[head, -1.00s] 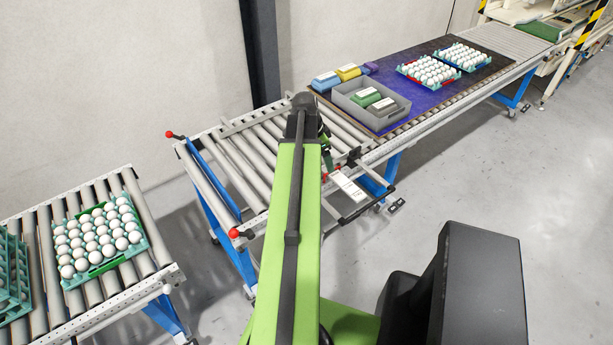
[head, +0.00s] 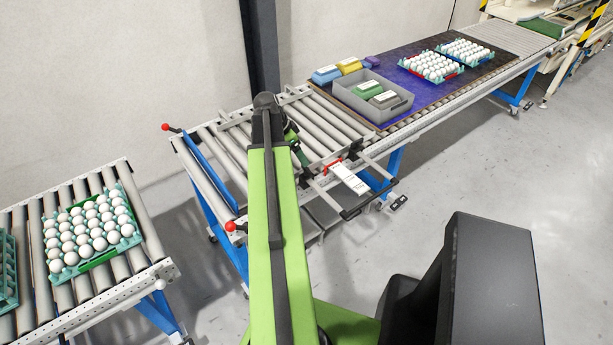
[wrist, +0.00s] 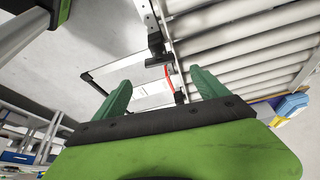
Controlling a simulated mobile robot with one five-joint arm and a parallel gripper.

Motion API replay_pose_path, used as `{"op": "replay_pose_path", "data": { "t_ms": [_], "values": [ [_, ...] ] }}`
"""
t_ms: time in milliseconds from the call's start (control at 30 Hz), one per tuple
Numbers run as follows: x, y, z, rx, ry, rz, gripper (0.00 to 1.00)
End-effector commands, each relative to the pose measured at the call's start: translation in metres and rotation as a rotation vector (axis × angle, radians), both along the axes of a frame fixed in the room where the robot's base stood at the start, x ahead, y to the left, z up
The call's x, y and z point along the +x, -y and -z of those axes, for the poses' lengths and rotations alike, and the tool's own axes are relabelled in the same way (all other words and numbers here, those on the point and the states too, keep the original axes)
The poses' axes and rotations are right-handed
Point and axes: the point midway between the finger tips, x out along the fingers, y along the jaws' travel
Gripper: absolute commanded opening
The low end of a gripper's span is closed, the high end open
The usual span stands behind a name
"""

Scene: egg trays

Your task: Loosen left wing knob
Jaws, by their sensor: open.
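My gripper (wrist: 162,90) is open in the wrist view, with its two green fingers spread apart and nothing between them. In the head view my gripper (head: 302,168) is small and partly hidden by my arm, beside the roller conveyor's front rail. Beyond the fingers in the wrist view are a black clamp-like part (wrist: 156,44) and a second dark part (wrist: 180,97) on the rail, with a red strip (wrist: 170,76) between them. I cannot tell which part is the left wing knob. In the head view the red part (head: 333,166) sits above a white label plate (head: 350,181).
A thin guide frame (head: 362,207) juts out from the conveyor's front. Red ball knobs stand at the conveyor's left end (head: 165,127) and front corner (head: 231,227). A grey bin (head: 352,97) stands at the back. Egg trays lie left (head: 128,240) and at upper right.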

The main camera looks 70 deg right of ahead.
Motion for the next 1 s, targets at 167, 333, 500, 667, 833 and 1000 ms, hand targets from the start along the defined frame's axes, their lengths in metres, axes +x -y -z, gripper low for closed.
{"op": "replay_pose_path", "data": {
  "t_ms": [167,333,500,667,833,1000],
  "values": [
    [-0.010,0.012,0.048,0.000,0.000,0.002,0.84],
    [-0.018,0.023,0.082,0.000,0.000,0.001,0.84],
    [-0.025,0.030,0.100,0.000,0.000,0.001,0.84],
    [-0.026,0.032,0.099,0.000,0.000,0.000,0.84],
    [-0.026,0.031,0.098,0.000,0.000,0.000,0.80],
    [-0.026,0.031,0.098,0.000,0.000,0.000,0.57]
  ]
}}
